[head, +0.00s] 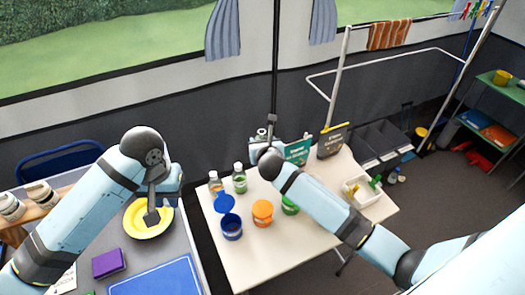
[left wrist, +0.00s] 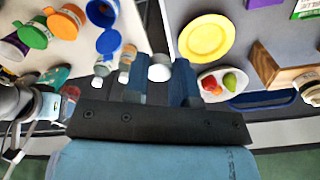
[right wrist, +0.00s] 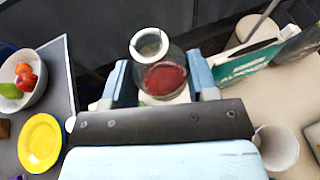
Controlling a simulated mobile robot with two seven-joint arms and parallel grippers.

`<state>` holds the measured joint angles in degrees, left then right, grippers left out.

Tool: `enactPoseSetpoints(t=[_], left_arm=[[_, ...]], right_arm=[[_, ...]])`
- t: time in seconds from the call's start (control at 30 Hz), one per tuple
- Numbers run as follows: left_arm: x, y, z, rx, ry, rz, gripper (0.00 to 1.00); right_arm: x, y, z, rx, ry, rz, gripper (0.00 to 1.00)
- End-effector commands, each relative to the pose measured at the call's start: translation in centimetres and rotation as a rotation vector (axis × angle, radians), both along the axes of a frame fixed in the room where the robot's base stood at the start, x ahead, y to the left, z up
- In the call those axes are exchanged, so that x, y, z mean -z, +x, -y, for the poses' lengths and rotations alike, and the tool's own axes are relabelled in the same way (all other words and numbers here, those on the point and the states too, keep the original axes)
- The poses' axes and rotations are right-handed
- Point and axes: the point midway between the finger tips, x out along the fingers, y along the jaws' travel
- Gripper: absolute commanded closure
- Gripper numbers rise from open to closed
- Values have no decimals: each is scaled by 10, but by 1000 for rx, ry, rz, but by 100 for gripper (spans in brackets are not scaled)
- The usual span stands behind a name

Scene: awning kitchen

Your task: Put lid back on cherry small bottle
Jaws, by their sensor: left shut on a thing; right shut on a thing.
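My left gripper (left wrist: 160,82) is shut on a small round white lid (left wrist: 159,68); the lid shows between its two fingers in the left wrist view. In the head view this gripper (head: 152,214) is over the yellow plate. My right gripper (right wrist: 161,85) is shut on the cherry small bottle, a clear bottle (right wrist: 165,79) with dark red contents. The bottle's round pale-rimmed mouth (right wrist: 149,44) is uncovered. In the head view the right arm reaches over the back of the cream table and mostly hides the bottle. The lid and bottle are well apart.
The cream table (head: 260,272) holds an open blue jar (head: 231,226), an orange jar (head: 262,212), a green jar (head: 289,205) and two small bottles (head: 239,178). The grey table holds the yellow plate (head: 139,226), a purple box (head: 108,263) and a fruit bowl (right wrist: 37,92).

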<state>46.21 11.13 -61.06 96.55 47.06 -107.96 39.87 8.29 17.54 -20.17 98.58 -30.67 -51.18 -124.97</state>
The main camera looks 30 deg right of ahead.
Motion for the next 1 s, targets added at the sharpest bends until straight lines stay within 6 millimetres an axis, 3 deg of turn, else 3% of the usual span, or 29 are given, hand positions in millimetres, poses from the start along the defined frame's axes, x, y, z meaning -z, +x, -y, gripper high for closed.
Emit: enactPoseSetpoints(t=[0.2, 0.5, 1.0], left_arm=[[-3, 0, 0, 0, 0, 0, 97], [-5, 0, 0, 0, 0, 0, 97], [-6, 0, 0, 0, 0, 0, 97]], right_arm=[[-28, 1, 0, -1, -1, 3, 72], [-54, 0, 0, -1, 1, 2, 72], [-68, 0, 0, -1, 0, 0, 72]])
